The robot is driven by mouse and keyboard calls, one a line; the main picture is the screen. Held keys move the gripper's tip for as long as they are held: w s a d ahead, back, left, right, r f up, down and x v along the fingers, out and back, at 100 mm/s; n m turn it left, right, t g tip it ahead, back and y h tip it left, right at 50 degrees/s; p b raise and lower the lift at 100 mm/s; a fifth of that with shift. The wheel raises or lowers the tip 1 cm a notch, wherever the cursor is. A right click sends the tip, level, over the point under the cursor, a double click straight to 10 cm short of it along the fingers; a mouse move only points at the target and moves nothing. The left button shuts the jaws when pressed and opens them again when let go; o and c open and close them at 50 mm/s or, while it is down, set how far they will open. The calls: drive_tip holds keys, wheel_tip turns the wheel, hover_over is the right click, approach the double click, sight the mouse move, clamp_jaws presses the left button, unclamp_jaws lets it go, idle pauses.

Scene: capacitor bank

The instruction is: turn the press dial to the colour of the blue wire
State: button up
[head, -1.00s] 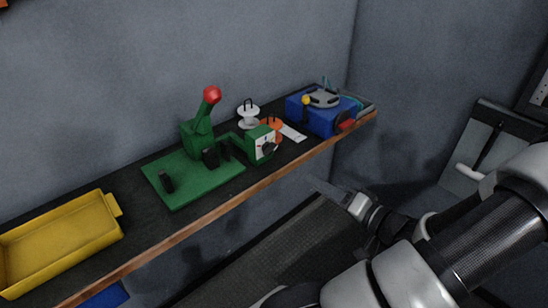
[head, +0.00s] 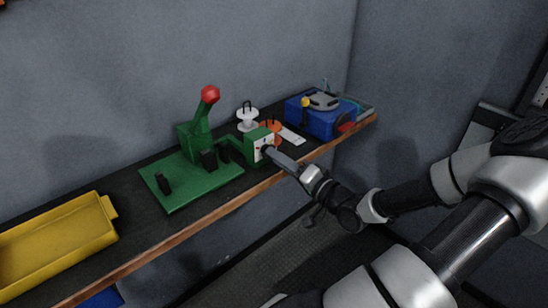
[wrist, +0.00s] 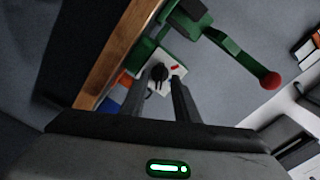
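The green press (head: 195,140) with a red-knobbed lever (head: 210,94) stands on the shelf. Its box at the right has a white dial face (head: 259,152), which my gripper (head: 270,154) partly covers in the head view. In the wrist view the black dial knob (wrist: 158,72) sits on the white face, with a red mark (wrist: 175,69) beside it. My gripper (wrist: 162,86) is open, its two fingers on either side of the knob's line. I cannot tell whether they touch it. I cannot make out a blue wire or the pointer's exact colour.
A white spool (head: 247,119) and an orange spool (head: 270,130) stand behind the dial box. A blue device (head: 318,116) is to their right. A yellow tray (head: 55,245) is at the left. The shelf's wooden front edge (head: 200,222) runs below my gripper.

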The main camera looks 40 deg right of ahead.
drive_tip(key=shift+w+a, duration=0.1)
drive_tip(key=shift+w, duration=1.05)
drive_tip(key=c, duration=0.7)
drive_tip(key=shift+o, duration=0.2)
